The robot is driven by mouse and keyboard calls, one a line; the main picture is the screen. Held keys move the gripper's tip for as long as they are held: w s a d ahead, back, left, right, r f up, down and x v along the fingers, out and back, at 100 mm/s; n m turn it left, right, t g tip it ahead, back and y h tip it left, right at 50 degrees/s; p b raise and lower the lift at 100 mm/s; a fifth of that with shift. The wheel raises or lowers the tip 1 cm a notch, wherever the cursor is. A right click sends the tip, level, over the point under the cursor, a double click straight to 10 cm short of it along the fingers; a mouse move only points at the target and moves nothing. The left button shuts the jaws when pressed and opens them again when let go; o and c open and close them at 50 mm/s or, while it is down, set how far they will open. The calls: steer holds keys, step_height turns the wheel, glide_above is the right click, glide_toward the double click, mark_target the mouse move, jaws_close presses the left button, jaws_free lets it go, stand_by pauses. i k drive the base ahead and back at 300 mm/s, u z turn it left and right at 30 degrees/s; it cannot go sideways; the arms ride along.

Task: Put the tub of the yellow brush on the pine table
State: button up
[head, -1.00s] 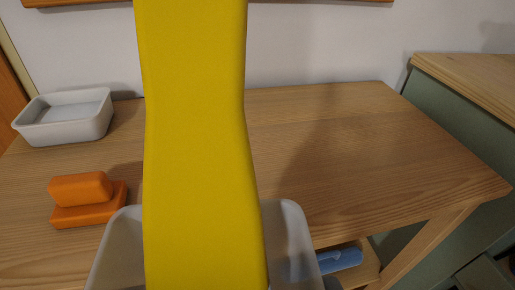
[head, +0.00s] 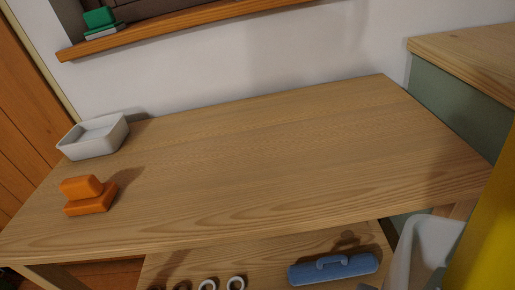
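A tall yellow shape (head: 492,235), which looks like the yellow brush, is cut off by the right edge, very close to the camera. The pale grey tub (head: 428,245) is at the lower right, partly behind the yellow shape and cut off below. The tub appears in front of the table's right front corner; what holds or supports it is hidden. The wooden table (head: 270,165), which looks like pine, fills the middle with a wide bare top. My gripper is not in view.
A white tray-like tub (head: 93,148) and an orange block-shaped thing (head: 90,203) are on the table's left end. A green cabinet (head: 460,110) stands right; a wall shelf (head: 180,27) is above.

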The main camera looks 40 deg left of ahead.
mark_target(231, 137)
steer(key=z, duration=0.1)
steer(key=i, duration=1)
steer(key=u, duration=0.05)
